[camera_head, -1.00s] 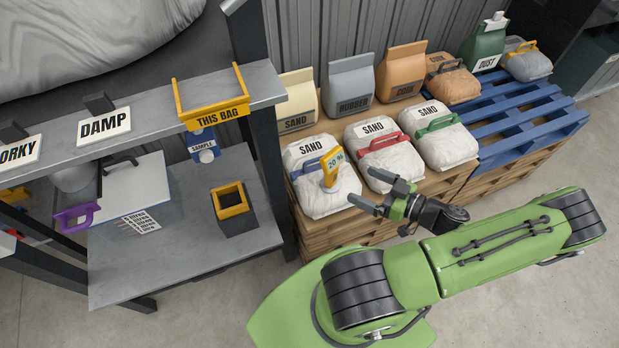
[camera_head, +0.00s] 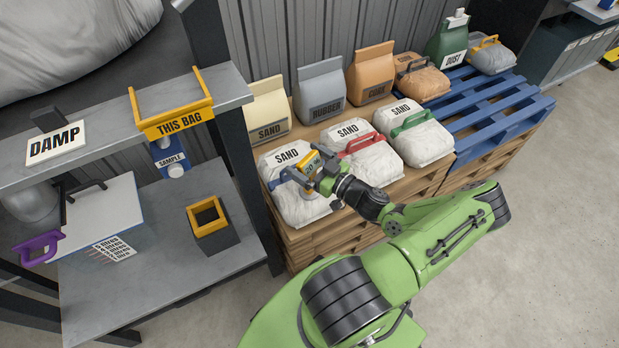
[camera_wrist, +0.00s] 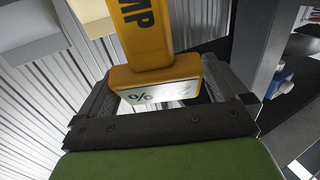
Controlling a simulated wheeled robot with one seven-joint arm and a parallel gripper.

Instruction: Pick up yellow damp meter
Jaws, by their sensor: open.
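The yellow damp meter (camera_head: 309,163) stands at the left sand bag (camera_head: 297,200) with the blue handle, its small screen facing up. In the wrist view the damp meter (camera_wrist: 148,38) shows part of its black lettering and a pale screen with a % sign. My gripper (camera_head: 315,179) is at the meter and partly covers it in the head view. In the wrist view the meter's head sits between the two open fingers. I cannot tell whether either finger touches it. The meter's lower end is hidden.
More sand bags with a red handle (camera_head: 364,153) and a green handle (camera_head: 415,136) stand close to the right. Upright sacks stand behind, including a rubber sack (camera_head: 320,92). A grey shelf (camera_head: 100,143) with a yellow holder (camera_head: 172,120) is at the left. A blue pallet (camera_head: 500,105) has bare slats.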

